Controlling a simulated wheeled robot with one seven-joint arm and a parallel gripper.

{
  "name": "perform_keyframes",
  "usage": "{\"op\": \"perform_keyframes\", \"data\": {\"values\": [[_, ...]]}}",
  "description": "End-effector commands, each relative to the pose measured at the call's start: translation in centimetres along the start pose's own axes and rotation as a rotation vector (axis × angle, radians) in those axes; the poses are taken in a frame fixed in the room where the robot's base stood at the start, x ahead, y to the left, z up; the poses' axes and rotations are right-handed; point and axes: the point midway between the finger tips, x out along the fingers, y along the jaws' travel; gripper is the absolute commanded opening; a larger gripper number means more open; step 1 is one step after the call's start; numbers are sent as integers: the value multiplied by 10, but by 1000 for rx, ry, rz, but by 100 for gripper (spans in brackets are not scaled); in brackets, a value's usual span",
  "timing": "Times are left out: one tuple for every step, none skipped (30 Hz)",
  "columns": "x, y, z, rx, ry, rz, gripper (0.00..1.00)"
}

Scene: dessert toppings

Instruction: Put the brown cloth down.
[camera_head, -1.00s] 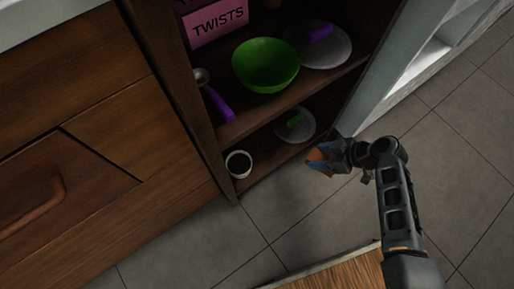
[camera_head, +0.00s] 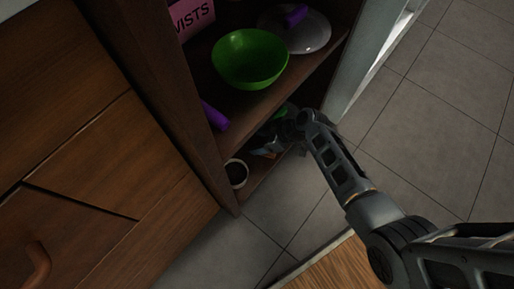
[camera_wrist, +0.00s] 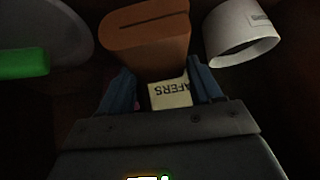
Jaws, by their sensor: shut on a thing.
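The brown cloth (camera_wrist: 146,42) looks like a folded, block-shaped piece with a dark slit. In the wrist view it sits between the blue fingertips of my gripper (camera_wrist: 160,68), which is shut on it. In the head view my gripper (camera_head: 265,146) reaches into the lower shelf (camera_head: 253,187) of the dark wooden cabinet, and the cloth is mostly hidden there. I cannot tell whether the cloth touches the shelf board.
A white cup (camera_head: 236,173) stands left of my gripper; in the wrist view it (camera_wrist: 238,32) is close at right. A grey plate (camera_wrist: 72,22) with a green-handled tool (camera_wrist: 24,63) is at left. A box lettered "AFERS" (camera_wrist: 168,95) shows beyond. A green bowl (camera_head: 250,60) is on the shelf above.

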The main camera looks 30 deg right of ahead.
Motion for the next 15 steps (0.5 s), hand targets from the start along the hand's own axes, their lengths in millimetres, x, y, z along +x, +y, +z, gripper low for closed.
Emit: {"op": "perform_keyframes", "data": {"values": [[8, 0, -1, -2, 0, -1, 15], [10, 1, -2, -2, 0, 0, 15], [11, 1, -3, -1, 0, 1, 15], [12, 1, -4, -1, 0, 1, 15], [13, 1, -3, -1, 0, 1, 15], [15, 1, -2, 0, 0, 1, 15], [17, 1, -1, 0, 0, 0, 15], [20, 2, 2, 1, -1, 0, 15], [24, 2, 5, 1, -1, 0, 15], [27, 2, 8, 2, -1, 0, 15], [31, 3, 11, 2, 0, 0, 15], [36, 4, 16, 2, -1, 1, 15], [39, 4, 18, 1, -1, 1, 15], [42, 4, 21, 0, -1, 1, 15], [44, 4, 22, 0, -1, 1, 15]]}}
